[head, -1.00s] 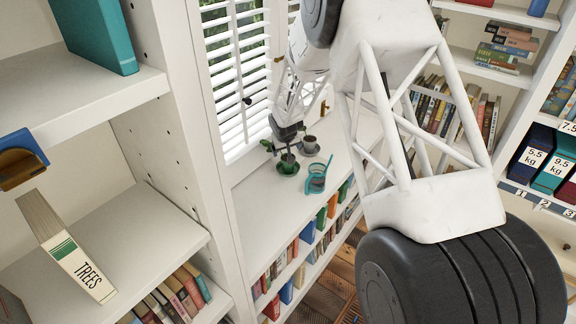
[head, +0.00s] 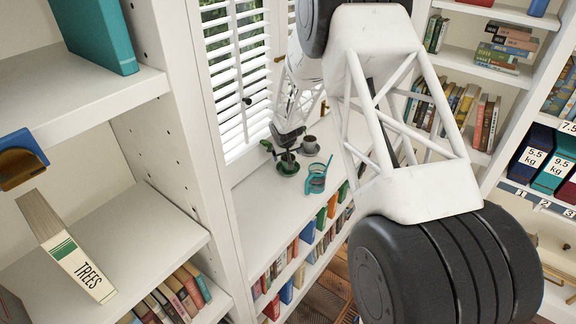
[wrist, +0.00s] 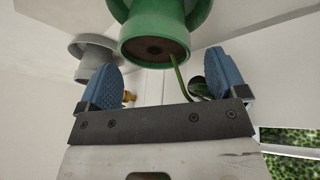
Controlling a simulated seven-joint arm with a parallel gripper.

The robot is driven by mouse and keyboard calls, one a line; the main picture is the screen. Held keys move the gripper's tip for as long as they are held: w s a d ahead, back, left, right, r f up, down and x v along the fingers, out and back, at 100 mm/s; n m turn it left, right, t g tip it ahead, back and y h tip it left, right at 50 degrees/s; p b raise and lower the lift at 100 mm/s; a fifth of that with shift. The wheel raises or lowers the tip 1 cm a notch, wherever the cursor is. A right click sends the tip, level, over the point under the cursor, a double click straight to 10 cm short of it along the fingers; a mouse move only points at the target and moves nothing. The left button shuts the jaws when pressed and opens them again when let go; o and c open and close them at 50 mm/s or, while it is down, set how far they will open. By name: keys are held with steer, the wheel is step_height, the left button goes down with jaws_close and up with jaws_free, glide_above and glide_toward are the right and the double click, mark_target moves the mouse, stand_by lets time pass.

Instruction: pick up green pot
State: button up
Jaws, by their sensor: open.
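The green pot (head: 288,168) stands on the white shelf top under the window, with a small plant in it. In the wrist view the green pot (wrist: 160,35) fills the top middle, with brown soil and a thin green stem showing. My gripper (head: 288,153) is right at the plant in the head view. In the wrist view my gripper (wrist: 162,85) is open, its blue pads to either side of the stem. The pot's rim lies beyond the fingertips, and nothing is gripped. The plant's leaves are mostly hidden.
A grey cup (head: 310,141) with dark contents stands close behind the pot, to the right; it also shows in the wrist view (wrist: 94,58). White window blinds (head: 238,95) rise behind. The shelf top in front is clear.

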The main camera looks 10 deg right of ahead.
mark_target(286, 156)
steer(key=shift+x, duration=1.1)
steer(key=c, duration=1.2)
steer(key=shift+o, duration=0.2)
steer(key=shift+r, duration=0.15)
step_height(286, 156, up, 10)
steer(key=shift+r, duration=0.15)
steer(key=shift+r, duration=1.25)
steer(key=shift+f, duration=0.1)
